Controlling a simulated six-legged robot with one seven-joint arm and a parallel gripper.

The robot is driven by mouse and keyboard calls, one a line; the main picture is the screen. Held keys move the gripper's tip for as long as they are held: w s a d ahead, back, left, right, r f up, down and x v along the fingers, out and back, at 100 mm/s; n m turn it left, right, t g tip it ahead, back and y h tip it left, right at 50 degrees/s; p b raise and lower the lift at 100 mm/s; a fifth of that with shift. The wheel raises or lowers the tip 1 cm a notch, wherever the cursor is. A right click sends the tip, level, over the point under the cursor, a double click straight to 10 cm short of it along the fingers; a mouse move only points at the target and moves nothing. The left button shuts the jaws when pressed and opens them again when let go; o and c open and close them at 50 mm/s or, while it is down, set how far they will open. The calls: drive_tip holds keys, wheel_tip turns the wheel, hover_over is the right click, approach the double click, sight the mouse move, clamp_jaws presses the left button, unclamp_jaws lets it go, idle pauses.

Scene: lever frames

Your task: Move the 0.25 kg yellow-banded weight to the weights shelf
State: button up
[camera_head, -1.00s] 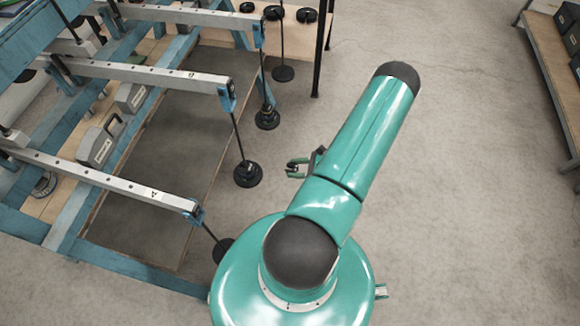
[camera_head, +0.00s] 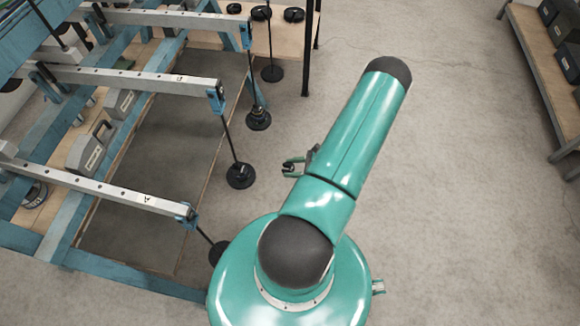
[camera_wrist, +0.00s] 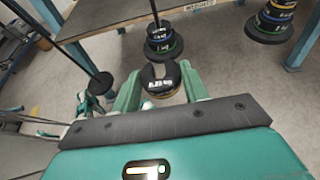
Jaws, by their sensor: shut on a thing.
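My gripper (camera_wrist: 160,84) is shut on a black slotted weight (camera_wrist: 161,80) with light lettering and a yellowish band on its edge, in the middle of the wrist view. In the head view my gripper (camera_head: 290,167) shows small beside my arm, above the floor and right of the hanging weights; the weight is hard to make out there.
A hanger with stacked banded weights (camera_wrist: 163,42) is just beyond the held weight; another stack (camera_wrist: 272,22) is at upper right. Blue-framed lever beams (camera_head: 110,78) with hanging weights (camera_head: 240,175) stand left. A bench with dark boxes (camera_head: 548,55) is right. The floor between is clear.

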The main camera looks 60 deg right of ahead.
drive_tip(key=s, duration=0.1)
drive_tip(key=s+d, duration=0.1)
drive_tip(key=s, duration=0.2)
drive_tip(key=shift+s+d, duration=0.15)
drive_tip(key=shift+d, duration=0.15)
idle(0.5)
